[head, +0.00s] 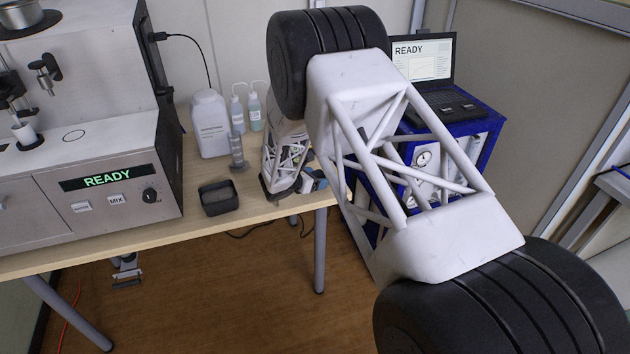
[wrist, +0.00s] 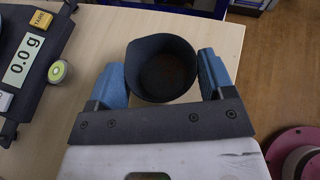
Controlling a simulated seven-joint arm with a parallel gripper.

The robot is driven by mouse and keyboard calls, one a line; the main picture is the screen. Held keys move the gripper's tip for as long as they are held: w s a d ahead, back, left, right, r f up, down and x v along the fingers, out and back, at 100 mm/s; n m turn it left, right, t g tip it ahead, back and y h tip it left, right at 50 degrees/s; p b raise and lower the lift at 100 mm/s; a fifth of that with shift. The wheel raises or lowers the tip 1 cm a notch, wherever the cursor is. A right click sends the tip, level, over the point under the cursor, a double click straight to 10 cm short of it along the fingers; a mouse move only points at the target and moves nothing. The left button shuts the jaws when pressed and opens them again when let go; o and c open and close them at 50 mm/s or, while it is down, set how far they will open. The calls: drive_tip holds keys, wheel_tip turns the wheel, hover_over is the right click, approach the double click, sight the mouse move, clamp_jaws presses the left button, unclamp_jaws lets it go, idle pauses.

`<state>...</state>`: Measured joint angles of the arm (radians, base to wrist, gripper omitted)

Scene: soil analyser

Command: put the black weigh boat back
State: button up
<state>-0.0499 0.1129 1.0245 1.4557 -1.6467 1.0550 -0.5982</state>
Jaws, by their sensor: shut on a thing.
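In the wrist view the black weigh boat (wrist: 162,68) is a round, deep black cup with a dark brownish inside. It sits between the two blue-padded fingers of my gripper (wrist: 164,76), one on each side, and the gripper is shut on it. Its opening faces the camera. In the head view my gripper (head: 307,186) is over the right end of the table, and the boat is not clearly made out there. I cannot tell whether its base touches the table.
A balance (wrist: 33,62) reading 0.0 g lies left of the boat in the wrist view. A dark square box (head: 218,198) stands on the table (head: 262,213). Bottles (head: 210,125) and a grey cylinder (head: 237,152) stand behind. The analyser (head: 90,190) is left; a blue cabinet (head: 478,128) is right.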

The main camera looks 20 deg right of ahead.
drive_tip(key=shift+f, duration=0.5)
drive_tip(key=shift+f, duration=0.1)
drive_tip(key=o, duration=0.8)
drive_tip(key=shift+c, duration=0.2)
drive_tip(key=shift+a, duration=0.1)
drive_tip(key=v, duration=1.2)
drive_tip(key=shift+r, duration=0.25)
